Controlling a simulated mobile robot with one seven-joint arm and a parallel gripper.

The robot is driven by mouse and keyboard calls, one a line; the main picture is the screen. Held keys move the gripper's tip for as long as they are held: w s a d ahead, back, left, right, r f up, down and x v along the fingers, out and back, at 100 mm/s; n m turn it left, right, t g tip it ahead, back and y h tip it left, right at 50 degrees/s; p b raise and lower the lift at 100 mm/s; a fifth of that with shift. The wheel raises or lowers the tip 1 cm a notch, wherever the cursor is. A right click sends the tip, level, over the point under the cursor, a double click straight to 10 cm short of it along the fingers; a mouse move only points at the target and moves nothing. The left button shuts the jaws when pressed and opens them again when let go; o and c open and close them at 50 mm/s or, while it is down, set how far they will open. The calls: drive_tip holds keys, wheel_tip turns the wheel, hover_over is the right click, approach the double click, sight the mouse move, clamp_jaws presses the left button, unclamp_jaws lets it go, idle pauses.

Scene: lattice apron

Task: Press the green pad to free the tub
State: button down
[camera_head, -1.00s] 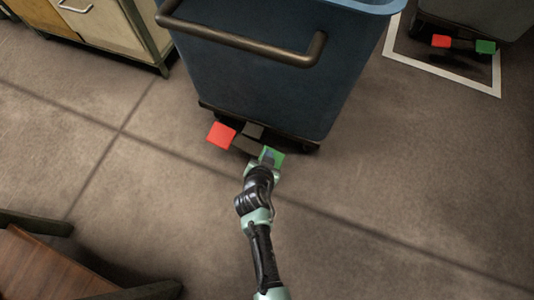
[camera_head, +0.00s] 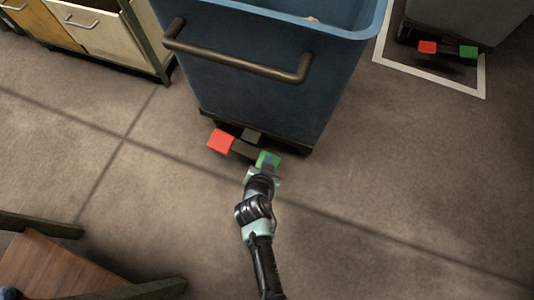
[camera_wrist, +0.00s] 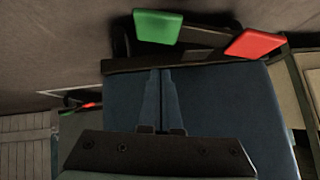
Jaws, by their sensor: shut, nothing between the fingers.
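The blue tub (camera_head: 260,90) with a dark handle stands on a low wheeled base in the head view. At its near foot are a green pad (camera_head: 264,156) and a red pad (camera_head: 221,141) on a dark pedal bar. My gripper (camera_head: 267,162) is shut and empty, and its tips overlap the green pad in the head view. In the wrist view the shut fingers (camera_wrist: 160,72) show in front of the tub wall (camera_wrist: 220,105). The green pad (camera_wrist: 157,27) lies beyond the tips with a gap in the picture; I cannot tell whether they touch.
A grey tub (camera_head: 455,18) with its own red and green pads stands in a white floor outline (camera_head: 440,83) at the upper right. Cabinets (camera_head: 105,40) stand at the upper left, wooden furniture (camera_head: 50,265) at the lower left. The floor at right is clear.

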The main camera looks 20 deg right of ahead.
drive_tip(key=p+v, duration=0.2)
drive_tip(key=v, duration=0.4)
drive_tip(key=shift+s+p, duration=0.2)
drive_tip(key=shift+p, duration=0.1)
drive_tip(key=shift+r, duration=0.1)
